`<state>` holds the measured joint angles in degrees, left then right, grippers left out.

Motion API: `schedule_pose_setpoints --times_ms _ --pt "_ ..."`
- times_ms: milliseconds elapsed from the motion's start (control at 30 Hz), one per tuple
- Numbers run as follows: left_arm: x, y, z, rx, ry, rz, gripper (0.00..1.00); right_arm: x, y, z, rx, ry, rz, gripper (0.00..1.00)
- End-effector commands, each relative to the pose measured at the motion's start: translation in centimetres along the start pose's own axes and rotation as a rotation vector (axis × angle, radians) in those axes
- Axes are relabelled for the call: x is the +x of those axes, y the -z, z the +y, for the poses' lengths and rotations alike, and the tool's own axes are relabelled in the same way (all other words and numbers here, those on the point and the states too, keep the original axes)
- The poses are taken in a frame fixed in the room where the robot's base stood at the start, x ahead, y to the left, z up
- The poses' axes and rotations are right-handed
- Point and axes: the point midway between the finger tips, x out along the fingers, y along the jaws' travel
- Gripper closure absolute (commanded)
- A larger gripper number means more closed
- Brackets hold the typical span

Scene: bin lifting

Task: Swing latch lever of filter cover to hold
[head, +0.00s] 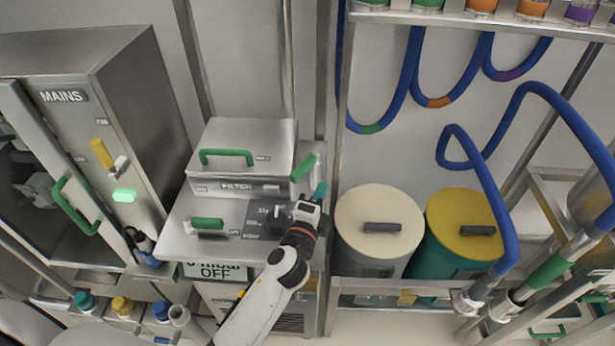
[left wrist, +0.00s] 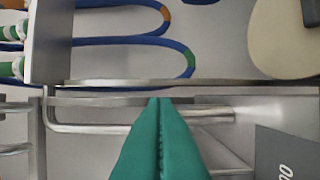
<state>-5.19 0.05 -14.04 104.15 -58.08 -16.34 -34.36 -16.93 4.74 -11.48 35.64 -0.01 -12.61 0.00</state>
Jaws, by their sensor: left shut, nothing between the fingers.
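The grey filter box (head: 237,184) has a cover (head: 270,135) with a green handle (head: 226,154) on top, and the cover looks closed. A green-gripped latch lever (head: 304,167) sits at the box's right front corner, tilted up to the right. My left gripper (head: 320,191) is just below and right of the lever, with a small gap visible. Its teal fingers, also in the left wrist view (left wrist: 160,105), are shut and empty. The lever does not show in the left wrist view. My right gripper is out of view.
A metal frame post (head: 329,120) stands close right of my left gripper. A cream-lidded bin (head: 380,210) and a yellow-lidded bin (head: 465,215) stand beyond it. A green-handled lever (head: 207,223) lies on the panel below the box. Blue hoses (head: 408,80) hang at upper right.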

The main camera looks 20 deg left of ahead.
Motion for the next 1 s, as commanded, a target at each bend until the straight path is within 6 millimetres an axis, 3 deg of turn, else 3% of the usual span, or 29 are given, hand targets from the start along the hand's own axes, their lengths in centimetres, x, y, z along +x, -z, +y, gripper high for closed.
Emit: schedule_pose_setpoints --times_ms 100,400,1000 --pt "2.0 0.5 0.3 0.001 0.0 0.001 1.0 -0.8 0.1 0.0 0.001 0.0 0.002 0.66" --pt "2.6 3.6 0.1 -0.001 0.0 -0.001 1.0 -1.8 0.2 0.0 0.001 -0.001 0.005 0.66" --pt "2.6 4.1 0.0 -0.001 0.001 -0.019 1.0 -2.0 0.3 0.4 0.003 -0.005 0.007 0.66"
